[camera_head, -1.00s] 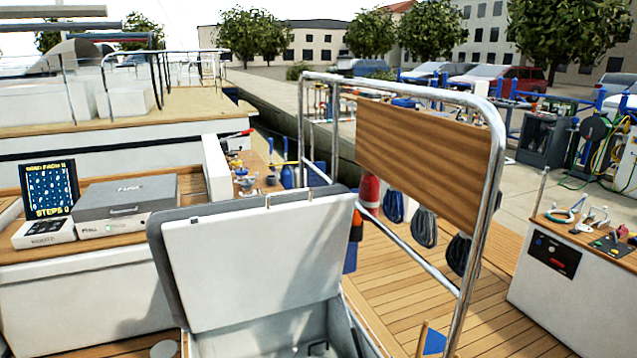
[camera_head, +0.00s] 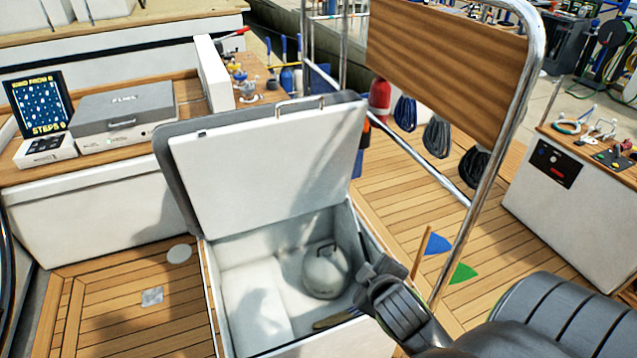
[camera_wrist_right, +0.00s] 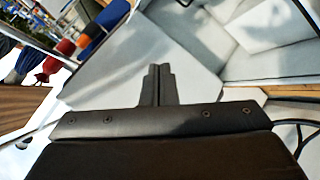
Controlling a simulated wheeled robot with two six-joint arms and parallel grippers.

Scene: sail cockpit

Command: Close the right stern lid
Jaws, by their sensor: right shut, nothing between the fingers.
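The stern lid (camera_head: 270,165) stands open, tilted back on the far side of a white locker (camera_head: 215,300). Its white inner face is toward me, its rim is grey, and a metal handle (camera_head: 300,102) sits at its top edge. A pale rounded bottle (camera_head: 327,270) stands inside the locker. My right gripper (camera_head: 368,270) is at the locker's right side, near its rim and below the raised lid; I cannot tell if it touches the rim. Its fingers are shut and empty in the right wrist view (camera_wrist_right: 157,70). My left gripper is out of view.
A metal rail (camera_head: 520,90) with a wooden panel (camera_head: 440,60) rises right of the locker. A white console (camera_head: 560,205) with tools stands at the far right. A grey case (camera_head: 122,110) and small screen (camera_head: 40,105) sit on the left bench. Deck is open at lower left.

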